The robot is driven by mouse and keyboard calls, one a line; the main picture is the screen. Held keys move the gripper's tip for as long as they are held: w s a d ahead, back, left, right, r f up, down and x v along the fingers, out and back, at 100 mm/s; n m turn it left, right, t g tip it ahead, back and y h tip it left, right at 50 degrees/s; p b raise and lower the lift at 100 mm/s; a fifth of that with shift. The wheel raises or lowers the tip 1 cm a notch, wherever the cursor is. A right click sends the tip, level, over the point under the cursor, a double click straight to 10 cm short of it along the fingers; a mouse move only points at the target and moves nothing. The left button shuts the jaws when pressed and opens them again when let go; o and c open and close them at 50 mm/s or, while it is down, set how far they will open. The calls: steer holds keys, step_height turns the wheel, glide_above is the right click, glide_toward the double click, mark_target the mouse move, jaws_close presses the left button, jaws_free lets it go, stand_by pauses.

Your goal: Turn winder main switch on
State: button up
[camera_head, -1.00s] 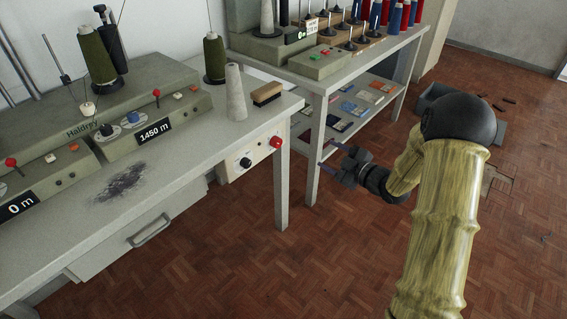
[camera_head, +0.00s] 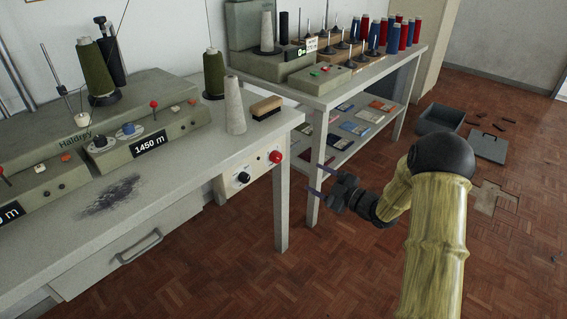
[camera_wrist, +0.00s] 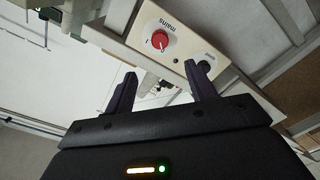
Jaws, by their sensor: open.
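The switch panel (camera_head: 256,171) is a pale box under the right end of the winder table. It carries a red rotary knob (camera_head: 275,157) and a black knob (camera_head: 243,178). In the wrist view the red knob (camera_wrist: 160,40) has a white pointer mark and the word "mains" beside it. The black knob (camera_wrist: 204,68) there is partly behind one finger, and its label is too small to read surely. My gripper (camera_head: 318,180) is open and empty, to the right of the panel and apart from it. Its dark fingers (camera_wrist: 160,76) point towards the panel.
A second table (camera_head: 385,68) with spools and a lower shelf stands behind my gripper. A grey crate (camera_head: 440,118) lies on the floor at right.

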mark_target(279, 159)
steer(key=b+x, duration=0.2)
steer(key=x, duration=1.1)
steer(key=shift+w+a, duration=0.25)
steer(key=shift+c, duration=0.5)
steer(key=shift+s+a, duration=0.1)
steer(key=c, duration=0.9)
